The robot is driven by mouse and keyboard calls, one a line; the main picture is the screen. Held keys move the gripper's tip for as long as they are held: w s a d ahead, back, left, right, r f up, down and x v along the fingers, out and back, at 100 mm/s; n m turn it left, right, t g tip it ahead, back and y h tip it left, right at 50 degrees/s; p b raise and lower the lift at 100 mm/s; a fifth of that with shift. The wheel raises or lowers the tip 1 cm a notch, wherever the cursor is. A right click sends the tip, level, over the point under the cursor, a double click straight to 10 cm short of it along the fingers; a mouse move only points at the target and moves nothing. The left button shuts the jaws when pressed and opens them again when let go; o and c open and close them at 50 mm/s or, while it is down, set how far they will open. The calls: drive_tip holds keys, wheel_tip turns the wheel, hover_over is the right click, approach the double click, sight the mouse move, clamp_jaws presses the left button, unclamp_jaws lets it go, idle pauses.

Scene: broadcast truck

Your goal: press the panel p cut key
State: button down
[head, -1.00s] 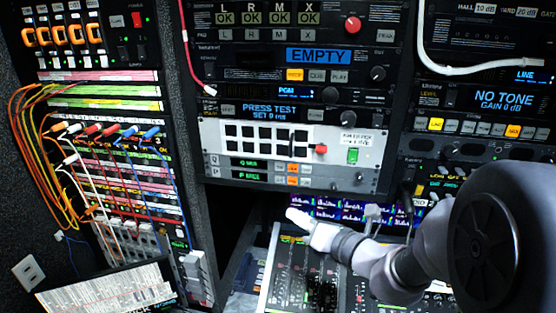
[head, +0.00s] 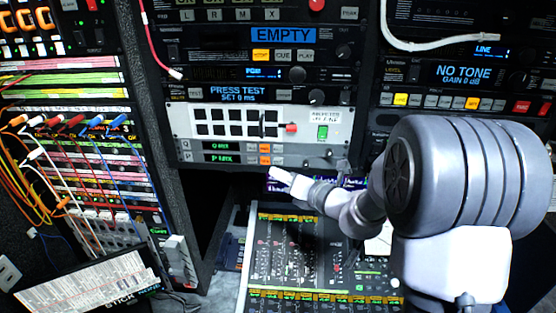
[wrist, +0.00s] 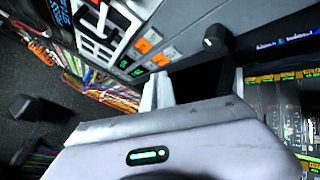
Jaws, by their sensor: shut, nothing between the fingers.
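Panel P (head: 191,158) is the lower of two strips, with a green display and a short row of keys, under the white-faced patch unit. Its orange lit key (head: 265,160) is in the middle of the row. The cut key's lettering is too small to read. In the wrist view, two orange lit keys (wrist: 143,46) (wrist: 160,60) show on the tilted strips. My gripper (head: 275,173) is just below the P row in the head view. In the wrist view my gripper (wrist: 157,78) is shut and empty, its tips close below the keys. Contact cannot be told.
Panel Q (head: 191,146) lies directly above P with a similar row. A dark knob (wrist: 214,38) sticks out beside the strips. A mixing desk (head: 300,250) lies below, and a patch bay with coloured cables (head: 75,150) stands at left.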

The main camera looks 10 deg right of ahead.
drive_tip(key=shift+w+d, duration=0.25)
drive_tip(key=shift+w, duration=0.6)
drive_tip(key=shift+w, duration=0.15)
idle(1.3)
drive_tip(key=shift+w+d, duration=0.15)
drive_tip(key=shift+w, duration=0.1)
drive_tip(key=shift+w+d+p, duration=0.1)
drive_tip(key=shift+w+p, duration=0.2)
drive_tip(key=shift+p, duration=0.1)
idle(0.5)
drive_tip(key=shift+s, duration=0.1)
drive_tip(key=shift+s+a, duration=0.25)
drive_tip(key=shift+s, duration=0.4)
drive_tip(key=shift+s+a+b, duration=0.25)
drive_tip(key=shift+s, duration=0.55)
drive_tip(key=shift+s+a+b, duration=0.25)
drive_tip(key=shift+s, duration=0.5)
drive_tip(key=shift+s+a+b, duration=0.25)
drive_tip(key=shift+s, duration=0.55)
